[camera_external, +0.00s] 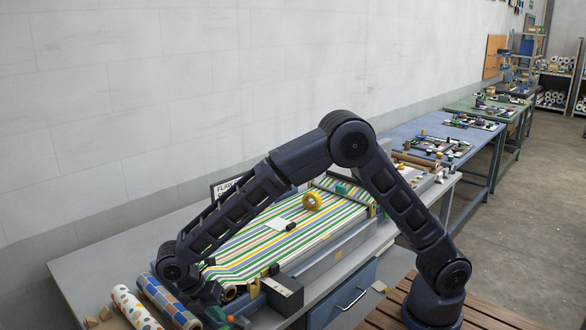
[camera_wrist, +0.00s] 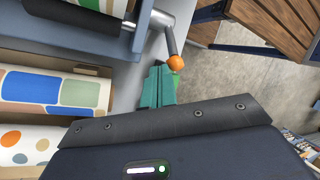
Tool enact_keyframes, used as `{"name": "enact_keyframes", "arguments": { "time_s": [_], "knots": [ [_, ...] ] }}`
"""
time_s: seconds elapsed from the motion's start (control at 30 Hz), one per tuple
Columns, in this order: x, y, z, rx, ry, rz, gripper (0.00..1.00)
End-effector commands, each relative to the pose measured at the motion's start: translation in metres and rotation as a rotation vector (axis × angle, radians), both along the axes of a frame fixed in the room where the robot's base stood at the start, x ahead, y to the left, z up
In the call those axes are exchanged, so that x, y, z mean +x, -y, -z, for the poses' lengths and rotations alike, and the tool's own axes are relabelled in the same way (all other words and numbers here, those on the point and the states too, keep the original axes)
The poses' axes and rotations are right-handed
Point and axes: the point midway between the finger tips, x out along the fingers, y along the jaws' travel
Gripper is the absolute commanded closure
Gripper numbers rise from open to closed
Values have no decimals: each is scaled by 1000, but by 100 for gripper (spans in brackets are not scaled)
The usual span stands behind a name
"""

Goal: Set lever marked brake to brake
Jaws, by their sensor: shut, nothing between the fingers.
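A grey metal lever (camera_wrist: 170,38) with an orange ball knob (camera_wrist: 176,63) shows in the wrist view, at the side of the press. No brake marking can be read on it, and I cannot tell which setting it is in. My gripper (camera_wrist: 163,78) has teal fingers, shut and empty, with their tips close below the orange knob. I cannot tell whether they touch it. In the external view my gripper (camera_external: 215,316) is low at the front end of the press, partly cut off by the bottom edge.
Striped material (camera_external: 290,225) covers the press bed. Patterned rolls (camera_external: 135,307) lie at its front left, and also show at the left of the wrist view (camera_wrist: 55,91). A blue drawer (camera_external: 345,295) and a wooden slatted platform (camera_external: 485,312) are at the right. Open floor lies beyond.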

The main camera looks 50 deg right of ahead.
Motion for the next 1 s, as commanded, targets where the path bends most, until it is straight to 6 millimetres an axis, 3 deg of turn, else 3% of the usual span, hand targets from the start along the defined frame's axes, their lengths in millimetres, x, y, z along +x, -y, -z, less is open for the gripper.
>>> {"name": "enact_keyframes", "arguments": {
  "time_s": [1.0],
  "knots": [
    [1,57,-28,527,2,5,100]
  ]
}}
